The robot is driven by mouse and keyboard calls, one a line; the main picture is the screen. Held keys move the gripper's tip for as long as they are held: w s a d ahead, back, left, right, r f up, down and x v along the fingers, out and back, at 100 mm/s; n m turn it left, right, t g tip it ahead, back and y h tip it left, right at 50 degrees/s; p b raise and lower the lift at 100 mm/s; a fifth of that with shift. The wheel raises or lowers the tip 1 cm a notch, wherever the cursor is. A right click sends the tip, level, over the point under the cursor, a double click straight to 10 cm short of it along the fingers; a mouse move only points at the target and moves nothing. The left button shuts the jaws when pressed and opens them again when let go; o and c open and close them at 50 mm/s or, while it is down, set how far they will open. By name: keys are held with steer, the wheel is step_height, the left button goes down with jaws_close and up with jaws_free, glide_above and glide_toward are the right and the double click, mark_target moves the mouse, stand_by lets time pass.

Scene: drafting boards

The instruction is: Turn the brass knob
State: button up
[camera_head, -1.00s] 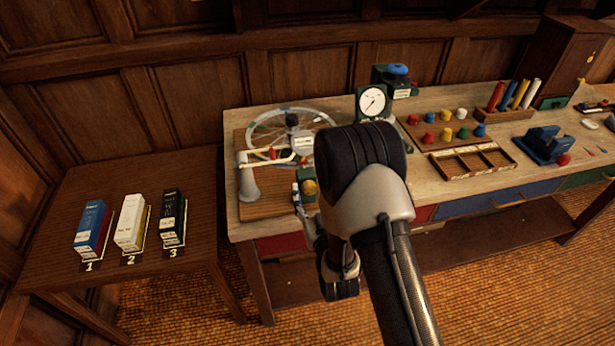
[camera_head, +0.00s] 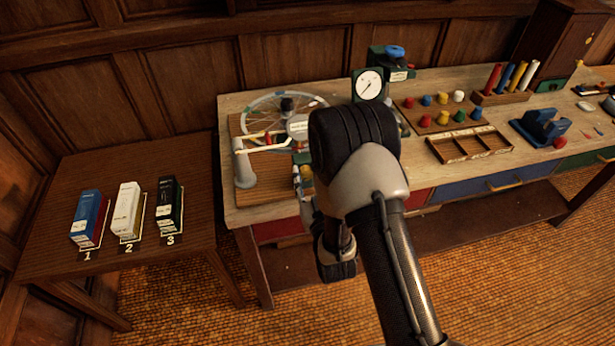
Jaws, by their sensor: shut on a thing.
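My gripper (camera_head: 303,182) is at the front edge of the bench, just right of the wooden board that carries a spoked wheel (camera_head: 264,112). It is shut on the brass knob (camera_head: 306,172), of which only a small part shows; my wrist and fingers cover most of it. A grey post (camera_head: 242,165) with a white arm stands on the board's left side. A white round part (camera_head: 298,127) sits at the wheel's right side, above the knob. How far the knob is turned cannot be seen.
A dial gauge (camera_head: 369,84) stands behind my arm. Coloured pegs (camera_head: 443,117) and a divided wooden tray (camera_head: 470,143) lie to the right. A blue holder (camera_head: 543,129) is farther right. Three boxes stand on the side table (camera_head: 55,180) at left.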

steer(key=shift+c, duration=0.7)
steer(key=shift+n+b, duration=0.3)
steer(key=n+b, duration=0.3)
steer(key=shift+f, duration=0.1)
steer(key=n+b, duration=0.3)
steer(key=n, duration=0.1)
steer(key=shift+a, duration=0.1)
steer(key=n+b, duration=0.1)
steer(key=n, duration=0.4)
steer(key=shift+a, duration=0.1)
steer(key=n, duration=0.7)
steer(key=shift+n, duration=0.4)
steer(key=n, duration=0.6)
steer(key=shift+f, duration=0.1)
